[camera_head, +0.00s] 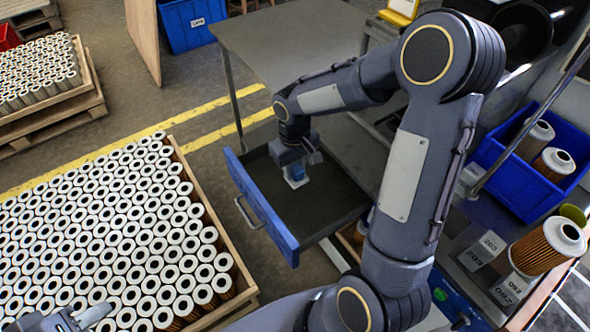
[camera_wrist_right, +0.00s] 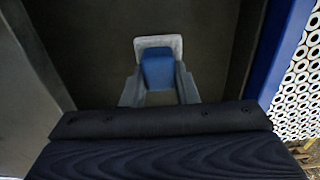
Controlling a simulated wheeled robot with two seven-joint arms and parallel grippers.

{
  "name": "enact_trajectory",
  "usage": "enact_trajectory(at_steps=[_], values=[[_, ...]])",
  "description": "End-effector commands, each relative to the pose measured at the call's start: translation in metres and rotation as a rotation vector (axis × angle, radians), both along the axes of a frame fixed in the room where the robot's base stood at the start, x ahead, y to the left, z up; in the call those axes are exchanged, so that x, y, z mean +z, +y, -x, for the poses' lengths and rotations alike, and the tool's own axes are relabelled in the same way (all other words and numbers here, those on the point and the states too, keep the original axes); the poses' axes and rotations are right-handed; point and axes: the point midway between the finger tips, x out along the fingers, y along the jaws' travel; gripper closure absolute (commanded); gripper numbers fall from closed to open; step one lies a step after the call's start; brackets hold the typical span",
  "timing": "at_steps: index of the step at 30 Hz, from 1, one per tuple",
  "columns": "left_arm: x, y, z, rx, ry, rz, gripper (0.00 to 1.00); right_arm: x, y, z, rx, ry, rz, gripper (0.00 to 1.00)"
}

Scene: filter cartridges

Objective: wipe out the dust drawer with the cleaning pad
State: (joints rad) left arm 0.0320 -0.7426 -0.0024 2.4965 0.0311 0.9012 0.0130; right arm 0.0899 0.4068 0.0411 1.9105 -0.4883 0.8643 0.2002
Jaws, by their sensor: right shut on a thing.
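The dust drawer (camera_head: 262,210) is pulled open, with a blue front, a bar handle and a dark inside. The cleaning pad (camera_wrist_right: 158,68) has a blue grip block on a pale, whitish base. My right gripper (camera_head: 296,170) reaches down into the drawer and is shut on the pad's blue block. In the right wrist view its two fingers are on either side of the block, and the pad is over the dark drawer floor. I cannot tell whether the base touches the floor. My left gripper (camera_head: 75,320) is partly in view at the bottom left; its jaw opening is unclear.
A wooden crate (camera_head: 236,268) of many upright filter cartridges stands left of the drawer. A grey table (camera_head: 290,40) is behind it. A blue bin (camera_head: 487,160) with cartridges is at the right, near a single cartridge (camera_head: 540,250) and number cards.

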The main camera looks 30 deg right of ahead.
Motion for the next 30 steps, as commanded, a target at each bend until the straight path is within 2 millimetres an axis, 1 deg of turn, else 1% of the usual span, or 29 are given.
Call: enact_trajectory(at_steps=[1, 15, 18, 30], values=[[0.008, 0.0, 0.0, 0.0, 0.0, 0.0, 0.64, 0.007, 0.0, 0.0, 0.0, 0.003, 0.0, 0.95], [0.042, 0.0, 0.0, 0.0, 0.0, 0.0, 0.64, 0.05, -0.001, -0.003, 0.0, 0.002, 0.001, 0.95], [0.046, 0.0, 0.0, 0.0, 0.0, 0.0, 0.64, 0.056, -0.001, -0.004, 0.0, 0.002, 0.001, 0.95], [0.047, 0.0, 0.0, 0.0, 0.0, 0.0, 0.64, 0.057, -0.001, -0.004, 0.0, 0.002, 0.0, 0.95]])
